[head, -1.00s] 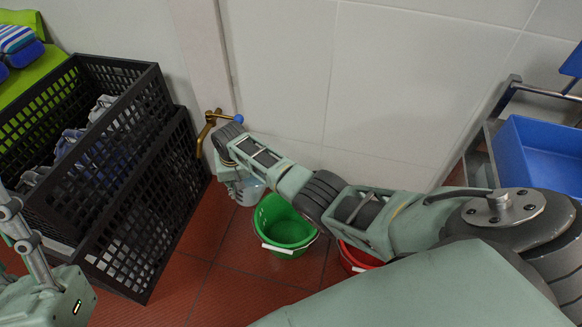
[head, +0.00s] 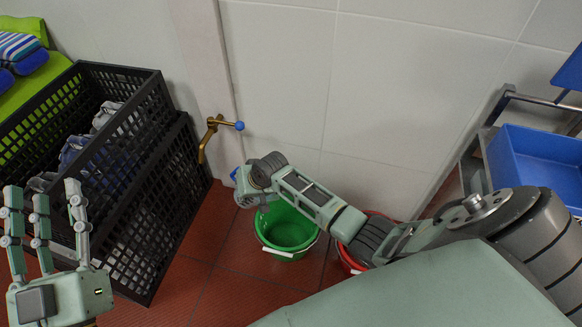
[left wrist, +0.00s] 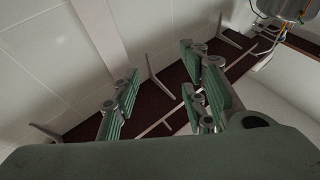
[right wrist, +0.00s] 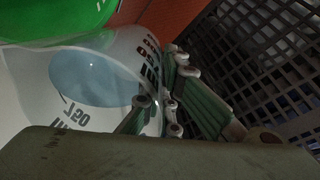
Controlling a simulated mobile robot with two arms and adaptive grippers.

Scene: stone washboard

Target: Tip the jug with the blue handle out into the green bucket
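The green bucket (head: 290,238) stands on the red tiled floor in the head view, its white handle hanging at the front. My right gripper (head: 246,193) is beside and above its left rim. In the right wrist view it is shut on a translucent jug (right wrist: 128,60) with dark printed markings and a pale bluish liquid-like area inside. The green bucket (right wrist: 50,20) shows beyond the jug. A bit of blue (head: 233,174) beside the gripper may be the handle; the hand hides most of the jug. My left gripper (head: 42,195) is open and empty at the far left.
A brass tap (head: 210,135) with a blue knob sticks out from the wall. A red bucket (head: 345,262) is partly behind my right arm. A blue tray (head: 540,150) is on a trolley at right.

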